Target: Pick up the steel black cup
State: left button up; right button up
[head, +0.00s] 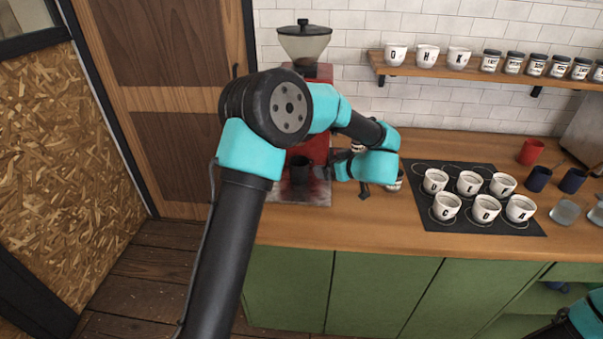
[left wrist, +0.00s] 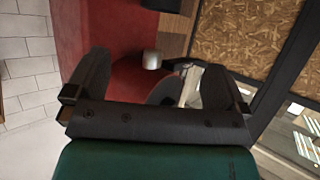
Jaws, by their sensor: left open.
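The black cup (head: 299,168) stands upright on the metal tray at the foot of the red grinder in the head view. My left gripper (head: 331,170) is just to the right of the cup and points left towards it. In the left wrist view the fingers (left wrist: 156,64) are spread apart with nothing clearly held. Between them, farther off, are a small metallic cylinder (left wrist: 151,60) and red grinder body; I cannot tell whether a dark shape at the top edge (left wrist: 162,4) is the cup.
The red grinder (head: 318,148) with a clear hopper stands behind the cup. Several lettered white cups stand on a black mat (head: 435,217) to the right. A red cup (head: 530,151) and blue cups (head: 538,179) are farther right. The counter's front edge (head: 330,238) is clear.

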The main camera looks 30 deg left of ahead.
pick_arm(q)
jog(key=shift+a, duration=0.1)
send_near(293, 162)
jog(key=shift+w+a+f, duration=0.4)
jog(key=shift+a+f, duration=0.05)
jog(key=shift+a, duration=0.05)
dwell(0.3)
jog(key=shift+x, duration=2.55)
jog(key=shift+s+f, duration=0.1)
jog(key=shift+c, duration=0.4)
jog(key=c, duration=1)
